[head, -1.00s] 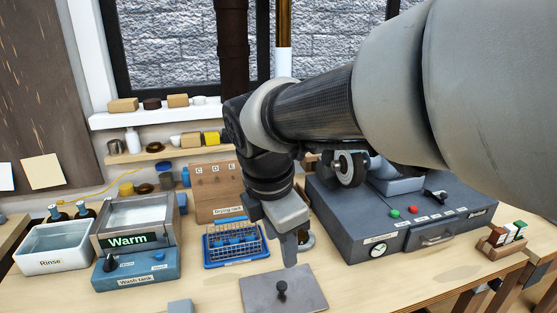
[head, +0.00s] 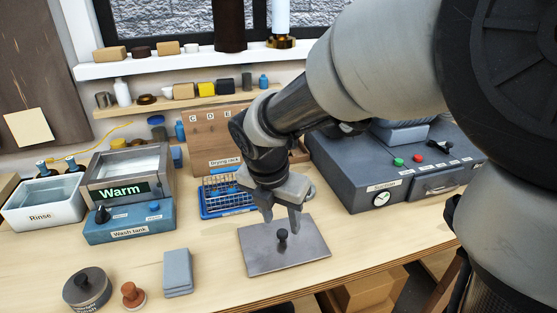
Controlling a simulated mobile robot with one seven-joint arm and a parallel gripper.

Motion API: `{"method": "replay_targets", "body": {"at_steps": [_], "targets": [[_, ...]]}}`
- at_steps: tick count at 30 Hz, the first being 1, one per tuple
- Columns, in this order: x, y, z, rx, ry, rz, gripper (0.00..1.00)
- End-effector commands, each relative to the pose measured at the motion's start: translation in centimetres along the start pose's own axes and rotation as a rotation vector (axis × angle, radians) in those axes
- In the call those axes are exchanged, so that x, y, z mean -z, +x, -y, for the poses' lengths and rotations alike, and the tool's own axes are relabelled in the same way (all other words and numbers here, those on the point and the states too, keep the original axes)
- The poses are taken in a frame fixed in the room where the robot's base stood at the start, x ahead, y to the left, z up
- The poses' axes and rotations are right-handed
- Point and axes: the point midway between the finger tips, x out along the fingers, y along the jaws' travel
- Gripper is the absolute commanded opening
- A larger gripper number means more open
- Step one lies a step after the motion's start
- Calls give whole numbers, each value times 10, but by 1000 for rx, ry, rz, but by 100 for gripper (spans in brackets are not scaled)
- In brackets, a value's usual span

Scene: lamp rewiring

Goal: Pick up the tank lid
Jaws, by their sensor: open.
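The tank lid (head: 300,255) is a flat grey metal plate lying on the workbench, with a small dark knob (head: 282,237) standing at its middle. My gripper (head: 282,222) points down above the lid, with its two fingers apart on either side of the knob's position in the picture. It is open and holds nothing. I cannot tell whether the fingertips are level with the knob or still above it. The wash tank (head: 130,222) stands at the left with a "Warm" display and an uncovered basin.
A blue wire basket (head: 222,197) sits just behind the lid, near the drying rack (head: 205,140). A large grey machine (head: 350,165) stands at the right. Grey blocks (head: 177,272), a brown knobbed piece (head: 132,295) and a round dark weight (head: 87,290) stand front left.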

Motion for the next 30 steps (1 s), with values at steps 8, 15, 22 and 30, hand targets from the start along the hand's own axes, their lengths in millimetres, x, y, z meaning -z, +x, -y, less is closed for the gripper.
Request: {"method": "replay_targets", "body": {"at_steps": [8, 15, 22, 30], "targets": [[0, 19, -3, 1, -1, -1, 43], [-1, 54, -7, 1, 0, -2, 43], [-2, 57, -8, -1, 0, 1, 43], [-2, 57, -8, 0, 0, 1, 4]]}}
